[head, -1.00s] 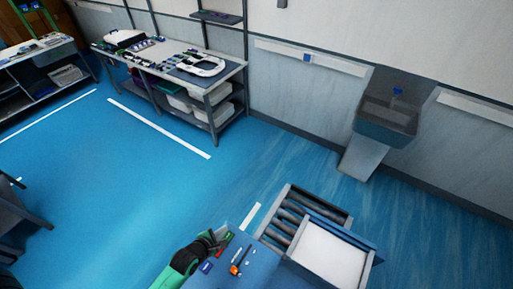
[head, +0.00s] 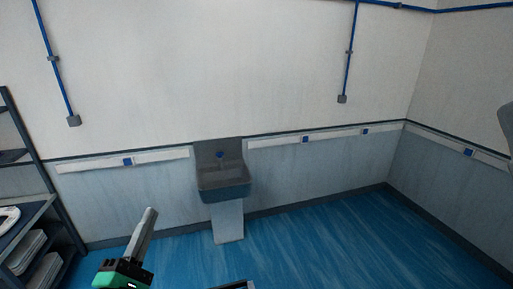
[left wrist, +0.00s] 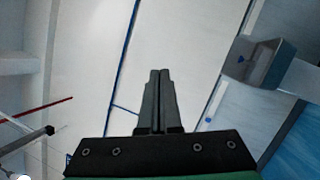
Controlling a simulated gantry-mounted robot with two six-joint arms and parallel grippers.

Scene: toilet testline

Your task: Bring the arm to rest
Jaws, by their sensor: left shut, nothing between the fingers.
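My left gripper (head: 146,226) comes up from the bottom left of the head view, with a green and black body and grey fingers pointing upward. It is raised in front of the wall and floor. In the left wrist view the two fingers (left wrist: 159,74) lie side by side, shut, with nothing between them. My right gripper is not in either view.
A wall sink (head: 222,180) stands on a pedestal against the far wall. A shelf unit (head: 30,232) is at the left edge. The blue floor (head: 320,235) to the right is clear. The sink (left wrist: 252,60) also shows in the left wrist view.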

